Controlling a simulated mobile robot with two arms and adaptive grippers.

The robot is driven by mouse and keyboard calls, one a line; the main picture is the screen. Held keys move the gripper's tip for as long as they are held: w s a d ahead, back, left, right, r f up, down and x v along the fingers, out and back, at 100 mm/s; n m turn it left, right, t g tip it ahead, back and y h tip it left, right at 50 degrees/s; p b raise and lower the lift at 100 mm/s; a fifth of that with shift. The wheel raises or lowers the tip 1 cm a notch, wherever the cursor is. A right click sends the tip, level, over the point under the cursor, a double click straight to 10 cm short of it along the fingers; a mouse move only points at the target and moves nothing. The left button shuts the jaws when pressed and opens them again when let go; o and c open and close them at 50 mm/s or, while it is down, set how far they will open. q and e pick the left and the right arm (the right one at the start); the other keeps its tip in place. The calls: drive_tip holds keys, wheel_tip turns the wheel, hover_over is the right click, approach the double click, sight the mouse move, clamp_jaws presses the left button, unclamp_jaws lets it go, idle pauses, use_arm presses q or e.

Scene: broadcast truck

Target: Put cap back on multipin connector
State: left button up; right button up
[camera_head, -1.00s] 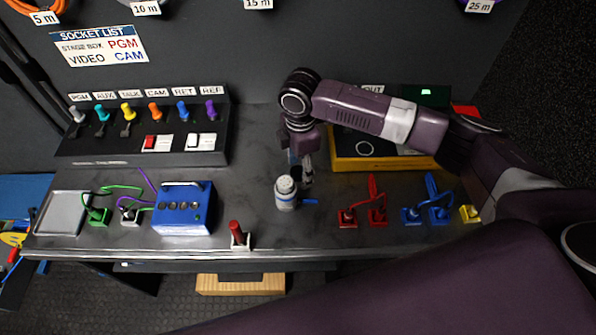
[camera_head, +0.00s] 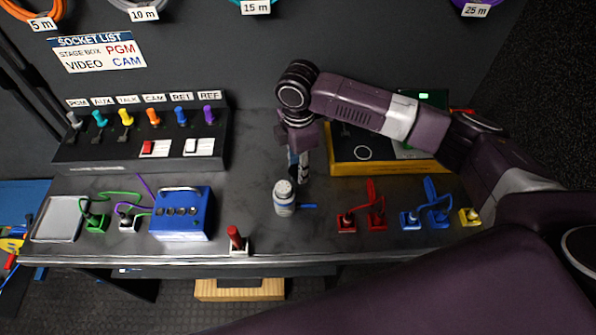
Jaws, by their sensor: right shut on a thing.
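A short upright grey-white cylinder (camera_head: 284,203) with a speckled top stands on the bench near its middle. It looks like the multipin connector. A small blue piece (camera_head: 307,206) lies at its right side. My right gripper (camera_head: 298,178) points down just behind the cylinder and slightly to its right, apart from it. Its fingers are shut on a small dark thing, mostly hidden between them; I cannot tell if it is the cap. My left gripper is not in view.
Left are a blue box (camera_head: 180,226), a grey tray (camera_head: 58,222) and a switch panel (camera_head: 100,153). A red-topped plug (camera_head: 236,238) stands at the front edge. Red (camera_head: 347,222) and blue (camera_head: 411,220) connectors and a yellow-edged case (camera_head: 375,168) are right.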

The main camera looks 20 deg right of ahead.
wheel_tip(320, 180, up, 17)
drive_tip(key=b, duration=0.1)
drive_tip(key=shift+r, duration=0.15)
